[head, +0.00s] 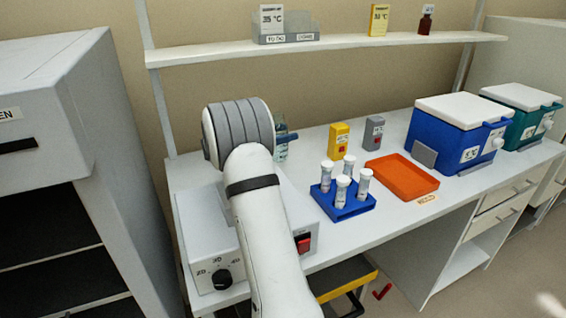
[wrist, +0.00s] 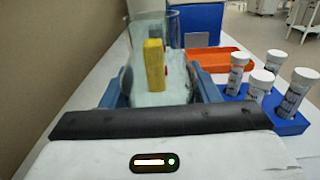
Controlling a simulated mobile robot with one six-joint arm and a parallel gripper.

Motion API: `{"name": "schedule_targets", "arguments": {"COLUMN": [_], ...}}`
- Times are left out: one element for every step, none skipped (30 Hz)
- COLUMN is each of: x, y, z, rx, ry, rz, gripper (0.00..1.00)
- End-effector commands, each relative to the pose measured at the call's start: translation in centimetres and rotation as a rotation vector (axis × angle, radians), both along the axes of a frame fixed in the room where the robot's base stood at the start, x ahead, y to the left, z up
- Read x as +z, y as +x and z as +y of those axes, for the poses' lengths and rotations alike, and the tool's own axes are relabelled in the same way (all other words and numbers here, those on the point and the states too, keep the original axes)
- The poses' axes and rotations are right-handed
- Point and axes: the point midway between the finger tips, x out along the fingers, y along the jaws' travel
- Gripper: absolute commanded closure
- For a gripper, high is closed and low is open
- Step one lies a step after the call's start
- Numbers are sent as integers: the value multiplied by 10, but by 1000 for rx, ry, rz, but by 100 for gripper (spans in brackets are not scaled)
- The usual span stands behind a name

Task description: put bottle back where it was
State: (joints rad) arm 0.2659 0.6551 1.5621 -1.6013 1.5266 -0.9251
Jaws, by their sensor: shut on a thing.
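My gripper (wrist: 160,88) is shut on a clear glass bottle (wrist: 179,88), with one finger on each side of it in the wrist view. The bottle looks upright, and the yellow box shows through its wall. In the head view the bottle (head: 281,147) shows only in part behind my arm, above the back of the bench, with a bit of my gripper (head: 287,136) beside it. I cannot tell whether its base touches the bench. A small dark brown bottle (head: 426,23) stands on the upper shelf.
The bench holds a yellow box (head: 339,140), a grey box (head: 374,133), an orange tray (head: 402,179), a blue rack (head: 342,207) with several white-capped vials, and a blue cooler (head: 440,137). A dial unit (head: 206,252) is beside my arm. The shelf (head: 345,46) hangs above.

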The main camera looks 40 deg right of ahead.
Motion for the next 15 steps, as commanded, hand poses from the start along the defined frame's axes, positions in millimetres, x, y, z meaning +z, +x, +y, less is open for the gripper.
{"name": "schedule_targets", "arguments": {"x": [-10, -15, -20, -24, -27, -30, -31, -33, -35, -38, -41, -47, -51, -56, -61], "y": [-1, -2, -3, -4, -4, -5, -5, -5, -6, -6, -6, -6, -7, -7, -7], "z": [-2, -3, -5, -5, -6, -7, -7, -8, -8, -9, -9, -9, -9, -9, -10], "rx": [-5, -7, -9, -10, -12, -13, -14, -15, -16, -17, -18, -18, -18, -19, -19], "ry": [0, -1, -1, -1, -1, -1, -1, -1, -1, -1, -1, -1, 0, 0, -1], "rz": [4, 2, 2, 2, 1, 0, 0, 0, 0, 0, 0, 1, 3, 3, 2], "gripper": [97, 97, 97, 97, 97, 97, 97, 97, 97, 97, 97, 97, 97, 97, 97]}}
